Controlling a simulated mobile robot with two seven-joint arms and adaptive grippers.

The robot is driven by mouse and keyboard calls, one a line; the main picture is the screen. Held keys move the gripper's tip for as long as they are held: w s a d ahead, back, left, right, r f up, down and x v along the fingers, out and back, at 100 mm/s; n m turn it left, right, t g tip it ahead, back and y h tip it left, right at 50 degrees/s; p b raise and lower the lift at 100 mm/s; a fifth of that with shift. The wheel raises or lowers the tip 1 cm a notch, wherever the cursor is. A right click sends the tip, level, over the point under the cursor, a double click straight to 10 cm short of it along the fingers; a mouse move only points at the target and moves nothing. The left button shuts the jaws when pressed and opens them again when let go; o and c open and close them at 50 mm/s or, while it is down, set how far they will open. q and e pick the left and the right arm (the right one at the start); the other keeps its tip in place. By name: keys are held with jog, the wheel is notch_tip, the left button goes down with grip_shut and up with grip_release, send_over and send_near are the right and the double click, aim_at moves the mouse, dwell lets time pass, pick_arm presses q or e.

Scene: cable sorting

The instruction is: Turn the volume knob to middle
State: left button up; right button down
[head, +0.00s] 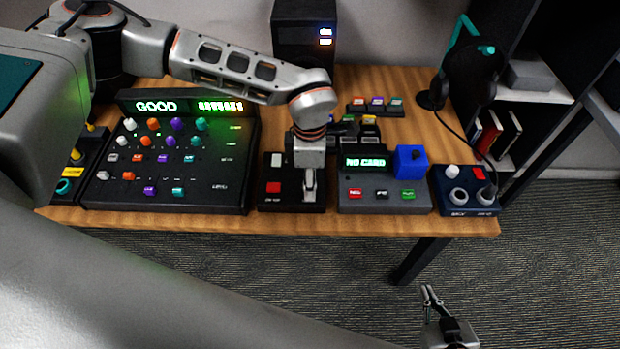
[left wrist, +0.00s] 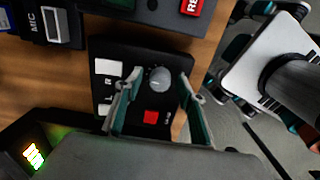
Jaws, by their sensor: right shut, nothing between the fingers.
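The volume knob (left wrist: 159,79) is a round grey knob on a small black box (head: 291,204) near the table's front edge. The box (left wrist: 130,55) also carries white buttons and a red button. My left gripper (head: 308,188) is over this box, pointing down, and hides the knob in the head view. In the left wrist view its two fingers are open, one on each side of the knob. I cannot tell whether they touch it, and the knob's pointer is too small to read. My right gripper (head: 431,291) is shut and empty, low over the floor at the bottom right.
A large console (head: 215,175) with coloured knobs and a "GOOD" display stands left of the box. A "NO CARD" unit (head: 360,206) with a blue cube (head: 409,162) stands close on the right. Further right is a dark blue joystick box (head: 446,190).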

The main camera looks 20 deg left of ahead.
pick_arm(q)
jog(key=shift+r, duration=0.25)
notch_tip(320, 180, up, 12)
jog(key=shift+f, duration=0.2)
jog(key=shift+s+f, duration=0.1)
dwell(0.5)
